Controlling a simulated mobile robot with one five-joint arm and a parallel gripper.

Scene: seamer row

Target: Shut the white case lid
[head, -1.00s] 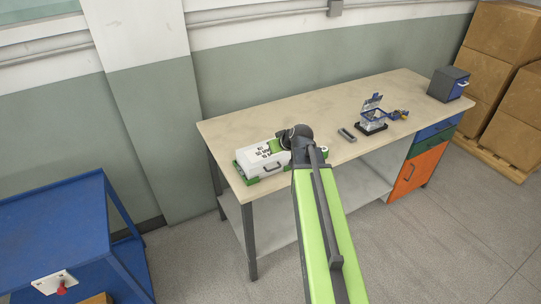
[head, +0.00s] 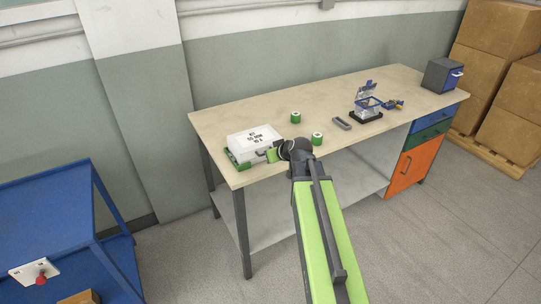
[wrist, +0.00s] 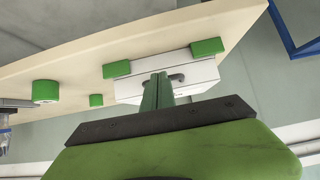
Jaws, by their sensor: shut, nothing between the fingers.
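The white case (head: 240,148) stands on the left end of the workbench, with green corner pieces and dark lettering on its lid (head: 254,137). The lid looks flat on the case; I cannot tell whether a small gap is left. The case also shows upside down in the wrist view (wrist: 205,74), with its dark handle (wrist: 177,78). My gripper (head: 273,155) is at the front right of the case, near the handle. In the wrist view its green fingers (wrist: 157,80) are together, overlapping the case front; contact is unclear.
Two green-and-white cylinders (head: 317,139) (head: 296,118) stand right of the case. A small grey block (head: 342,124) and a clear box with a raised lid (head: 367,103) are farther right. A blue cart (head: 45,215) is at left.

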